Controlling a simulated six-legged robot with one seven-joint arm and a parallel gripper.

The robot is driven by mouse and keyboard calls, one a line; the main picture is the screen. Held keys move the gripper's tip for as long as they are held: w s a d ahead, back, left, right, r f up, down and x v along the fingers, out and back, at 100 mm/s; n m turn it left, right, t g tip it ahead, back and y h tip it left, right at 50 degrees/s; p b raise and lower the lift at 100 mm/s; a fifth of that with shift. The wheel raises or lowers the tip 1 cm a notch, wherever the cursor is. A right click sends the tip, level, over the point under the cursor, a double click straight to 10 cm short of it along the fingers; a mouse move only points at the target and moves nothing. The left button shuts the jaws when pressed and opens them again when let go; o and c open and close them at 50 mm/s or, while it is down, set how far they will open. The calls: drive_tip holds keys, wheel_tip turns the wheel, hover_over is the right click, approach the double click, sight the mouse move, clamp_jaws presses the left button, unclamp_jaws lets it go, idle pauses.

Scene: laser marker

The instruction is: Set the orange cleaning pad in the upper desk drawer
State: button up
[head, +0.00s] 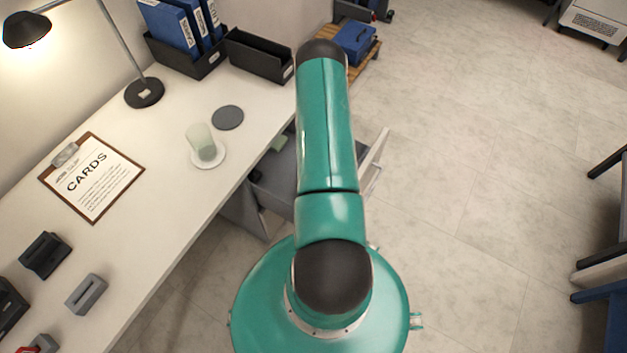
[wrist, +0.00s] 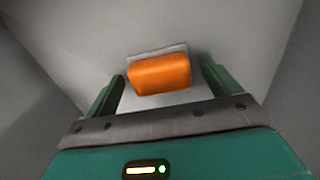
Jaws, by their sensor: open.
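The orange cleaning pad (wrist: 160,74), with a grey strip along its far edge, shows in the wrist view between my gripper's two fingers. My gripper (wrist: 161,68) is open, with a visible gap on each side of the pad. Grey surfaces like the inside of a drawer surround them. I cannot tell whether the pad rests on the drawer floor. In the head view the desk drawer (head: 272,178) is pulled out, its pale front (head: 374,162) to the right of my arm. My arm hides much of the drawer, and the gripper and pad are hidden there.
A small greenish item (head: 280,143) lies at the drawer's back left. The white desk (head: 165,205) to the left holds a cup (head: 203,143) on a coaster, a clipboard (head: 91,177), a lamp (head: 144,92) and black bins (head: 258,56).

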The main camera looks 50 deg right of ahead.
wheel_tip(320, 180, up, 11)
idle(0.3)
drive_tip(key=shift+r, duration=0.1)
